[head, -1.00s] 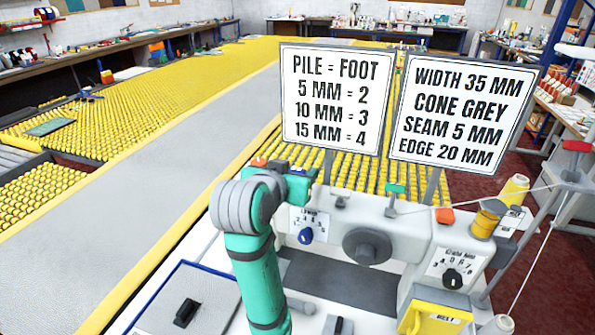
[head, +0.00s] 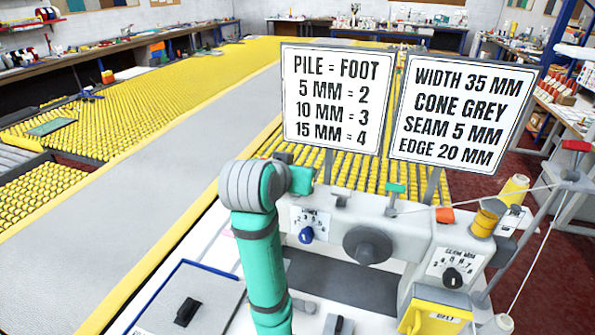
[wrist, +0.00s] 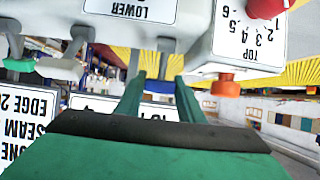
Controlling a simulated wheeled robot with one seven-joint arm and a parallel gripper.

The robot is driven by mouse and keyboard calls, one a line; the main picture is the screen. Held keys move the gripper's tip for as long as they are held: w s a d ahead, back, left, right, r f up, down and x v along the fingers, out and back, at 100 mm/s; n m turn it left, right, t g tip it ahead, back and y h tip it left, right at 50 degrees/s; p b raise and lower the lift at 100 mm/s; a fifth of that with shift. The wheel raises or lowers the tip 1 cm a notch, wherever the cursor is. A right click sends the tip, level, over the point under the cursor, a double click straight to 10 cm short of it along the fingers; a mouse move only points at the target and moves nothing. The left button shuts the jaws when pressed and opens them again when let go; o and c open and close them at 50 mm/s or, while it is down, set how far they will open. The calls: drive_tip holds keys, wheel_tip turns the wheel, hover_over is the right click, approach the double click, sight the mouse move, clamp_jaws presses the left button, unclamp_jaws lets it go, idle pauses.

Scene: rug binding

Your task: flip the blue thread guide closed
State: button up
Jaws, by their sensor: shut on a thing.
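My gripper (wrist: 157,98) is at the top of the grey-white sewing machine, at its left end, seen upside down in the wrist view. Its two green fingers stand either side of a grey post with a small blue part (wrist: 160,87), which seems to be the blue thread guide. They are shut on it. Most of the guide is hidden by the fingers, and I cannot tell its tilt. In the head view my gripper (head: 302,180) is partly behind my own arm, and the blue guide is not clearly visible.
Another orange guide (wrist: 225,87) is close beside my gripper. Two sign boards (head: 335,98) rise behind. A blue dial knob (head: 306,235) is on the machine's front.

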drive_tip(key=shift+w+d+r+g+y, duration=0.1)
drive_tip(key=shift+w+d+g+y, duration=0.1)
drive_tip(key=shift+w+g, duration=0.3)
drive_tip(key=shift+w+d+g+y, duration=0.1)
drive_tip(key=shift+w+g+y, duration=0.1)
drive_tip(key=shift+g, duration=0.5)
drive_tip(key=shift+f+g, duration=0.3)
drive_tip(key=shift+f, duration=0.1)
drive_tip(key=o, duration=1.1)
drive_tip(key=shift+c, duration=0.2)
drive_tip(key=shift+a, duration=0.15)
